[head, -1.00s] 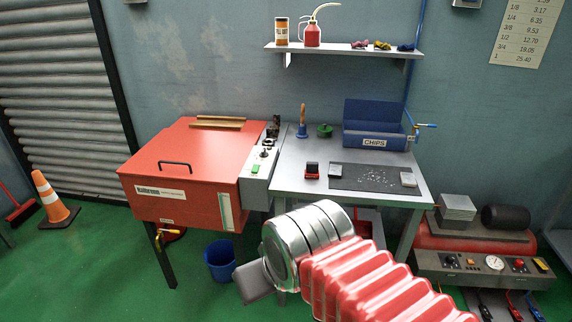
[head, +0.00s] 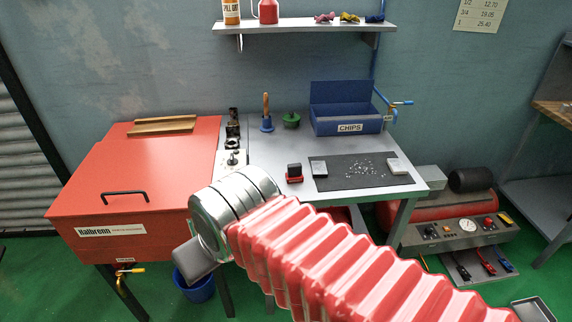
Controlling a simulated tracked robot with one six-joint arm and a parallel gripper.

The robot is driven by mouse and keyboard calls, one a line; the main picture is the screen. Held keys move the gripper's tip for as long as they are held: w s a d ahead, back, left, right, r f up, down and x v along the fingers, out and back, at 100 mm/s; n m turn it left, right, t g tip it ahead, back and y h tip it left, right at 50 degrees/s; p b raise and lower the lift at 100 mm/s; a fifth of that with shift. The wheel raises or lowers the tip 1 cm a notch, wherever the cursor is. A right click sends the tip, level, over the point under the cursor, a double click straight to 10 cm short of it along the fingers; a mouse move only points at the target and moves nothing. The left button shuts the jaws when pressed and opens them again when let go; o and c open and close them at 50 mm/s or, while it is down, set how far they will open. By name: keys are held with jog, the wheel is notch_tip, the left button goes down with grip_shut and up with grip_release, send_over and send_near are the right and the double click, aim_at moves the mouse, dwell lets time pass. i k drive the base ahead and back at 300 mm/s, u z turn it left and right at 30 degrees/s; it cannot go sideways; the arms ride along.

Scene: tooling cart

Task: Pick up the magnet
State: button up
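No thing in the head view is marked as the magnet. On the grey bench stand a small red block with a black top (head: 294,173), a blue piece with a wooden handle (head: 267,116) and a green knobbed piece (head: 291,120); I cannot tell which of them is the magnet. My arm reaches in from the lower right, in front of the bench. A grey end part of my gripper (head: 195,262) shows past the silver wrist, low and left of these pieces and apart from them. Its fingers cannot be made out.
A dark mat (head: 345,182) with metal chips and two pale blocks lies on the bench (head: 390,143). A blue CHIPS bin (head: 345,126) stands behind it. A red cabinet (head: 150,165) adjoins at left, with a blue bucket (head: 198,290) below. A shelf (head: 300,28) hangs above.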

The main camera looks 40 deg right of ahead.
aim_at(294, 174)
jog(key=z, duration=0.3)
jog(key=i, duration=0.85)
jog(key=z, duration=0.4)
